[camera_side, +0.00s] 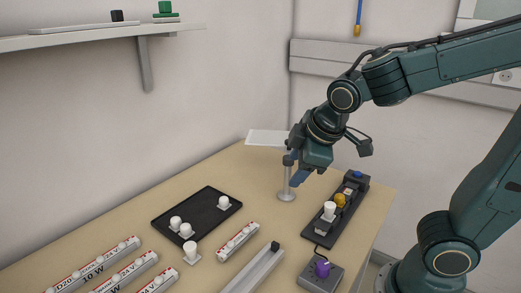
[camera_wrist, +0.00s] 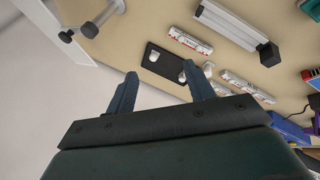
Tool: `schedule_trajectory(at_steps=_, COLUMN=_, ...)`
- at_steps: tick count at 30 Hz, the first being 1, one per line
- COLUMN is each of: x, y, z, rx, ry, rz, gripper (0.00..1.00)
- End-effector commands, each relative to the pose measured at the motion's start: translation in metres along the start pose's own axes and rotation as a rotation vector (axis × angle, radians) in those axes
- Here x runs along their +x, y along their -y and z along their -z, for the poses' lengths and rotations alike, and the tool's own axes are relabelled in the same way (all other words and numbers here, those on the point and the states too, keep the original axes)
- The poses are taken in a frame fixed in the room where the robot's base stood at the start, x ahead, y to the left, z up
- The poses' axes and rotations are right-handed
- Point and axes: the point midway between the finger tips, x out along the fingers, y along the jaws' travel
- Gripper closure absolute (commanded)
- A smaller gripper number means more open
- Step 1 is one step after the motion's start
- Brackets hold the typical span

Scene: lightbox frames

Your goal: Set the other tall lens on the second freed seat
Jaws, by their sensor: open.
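My gripper (camera_side: 295,170) is open and empty, raised above the table beside the thin stand. In the wrist view its two fingers (camera_wrist: 160,72) are spread with nothing between them. A tall white lens (camera_side: 190,250) stands on the table just in front of the black tray (camera_side: 166,238). Several white lenses, one of them apart at the right (camera_side: 223,202), sit on the tray. I cannot make out an empty seat.
A grey box with a purple knob (camera_side: 322,269) stands before the fixture. White labelled bars (camera_side: 238,240) and a pale rail with a black end (camera_side: 254,270) lie in front. Bare table lies between tray and stand.

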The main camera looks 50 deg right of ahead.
Motion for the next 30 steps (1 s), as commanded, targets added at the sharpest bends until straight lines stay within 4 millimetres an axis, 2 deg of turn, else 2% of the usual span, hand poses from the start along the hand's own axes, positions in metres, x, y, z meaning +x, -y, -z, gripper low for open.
schedule_trajectory(at_steps=8, x=0.042, y=0.002, z=0.039, rx=-0.367, ry=0.053, rz=-0.099, gripper=0.47)
schedule_trajectory(at_steps=16, x=0.080, y=0.014, z=0.077, rx=-0.755, ry=0.114, rz=-0.215, gripper=0.47)
schedule_trajectory(at_steps=23, x=0.108, y=0.034, z=0.108, rx=-1.109, ry=0.179, rz=-0.325, gripper=0.47)
schedule_trajectory(at_steps=30, x=0.133, y=0.066, z=0.139, rx=-1.496, ry=0.261, rz=-0.457, gripper=0.47)
